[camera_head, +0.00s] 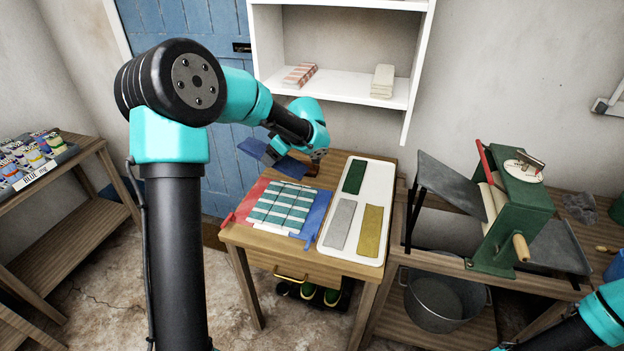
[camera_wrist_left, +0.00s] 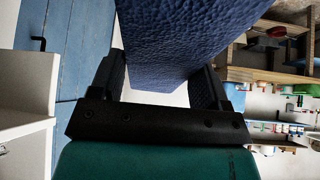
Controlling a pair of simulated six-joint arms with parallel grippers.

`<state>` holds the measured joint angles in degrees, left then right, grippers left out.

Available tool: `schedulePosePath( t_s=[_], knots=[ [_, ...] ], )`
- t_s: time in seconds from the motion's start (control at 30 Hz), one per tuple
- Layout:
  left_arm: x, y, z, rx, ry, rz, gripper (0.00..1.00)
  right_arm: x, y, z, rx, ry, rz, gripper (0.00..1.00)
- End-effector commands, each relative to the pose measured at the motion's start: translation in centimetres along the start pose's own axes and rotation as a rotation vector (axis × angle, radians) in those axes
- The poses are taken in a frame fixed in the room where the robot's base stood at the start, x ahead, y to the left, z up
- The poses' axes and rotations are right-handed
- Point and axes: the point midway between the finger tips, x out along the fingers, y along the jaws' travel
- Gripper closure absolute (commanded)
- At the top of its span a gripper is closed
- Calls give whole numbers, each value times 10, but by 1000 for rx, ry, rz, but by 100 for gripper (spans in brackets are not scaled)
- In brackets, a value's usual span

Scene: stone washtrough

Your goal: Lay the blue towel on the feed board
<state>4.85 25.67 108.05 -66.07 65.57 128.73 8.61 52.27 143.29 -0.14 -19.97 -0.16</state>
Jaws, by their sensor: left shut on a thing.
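My left gripper (camera_head: 297,165) is shut on the blue towel (camera_head: 262,153), a flat dark-blue slab held in the air above the back left of the small wooden table. The left wrist view shows the towel (camera_wrist_left: 185,40) between the two fingers (camera_wrist_left: 160,88), its textured face close to the camera. A grey slanted board (camera_head: 450,182) on the left of the green mangle looks like the feed board; it is bare, well to the right of the towel. A second grey board (camera_head: 562,245) is on the mangle's right. My right gripper is out of view.
The wooden table (camera_head: 300,255) holds a striped cloth (camera_head: 283,206) between red and blue strips, and a white tray (camera_head: 378,172) with green, grey and yellow pieces. The mangle (camera_head: 515,215) has a crank. A shelf (camera_head: 345,85) stands behind; a metal tub (camera_head: 445,302) is below.

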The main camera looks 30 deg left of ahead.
Motion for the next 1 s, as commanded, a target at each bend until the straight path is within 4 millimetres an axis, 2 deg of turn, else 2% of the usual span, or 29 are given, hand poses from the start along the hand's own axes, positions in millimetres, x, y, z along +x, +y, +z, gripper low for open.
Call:
schedulePosePath(
  t_s=[0.03,0.1,0.3,0.4,0.5,0.67,1.0],
  knots=[
    [3,-6,-25,-70,15,-48,64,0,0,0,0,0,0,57],
    [5,-18,-55,-164,36,-119,64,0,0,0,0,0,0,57],
    [7,-63,-134,-426,98,-342,64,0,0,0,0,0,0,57],
    [4,-88,-165,-539,126,-449,64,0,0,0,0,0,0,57],
    [0,-107,-186,-620,147,-532,64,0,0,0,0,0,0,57],
    [-4,-122,-200,-678,163,-596,64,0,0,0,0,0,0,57],
    [-4,-123,-200,-680,164,-600,64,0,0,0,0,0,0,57]
  ],
)
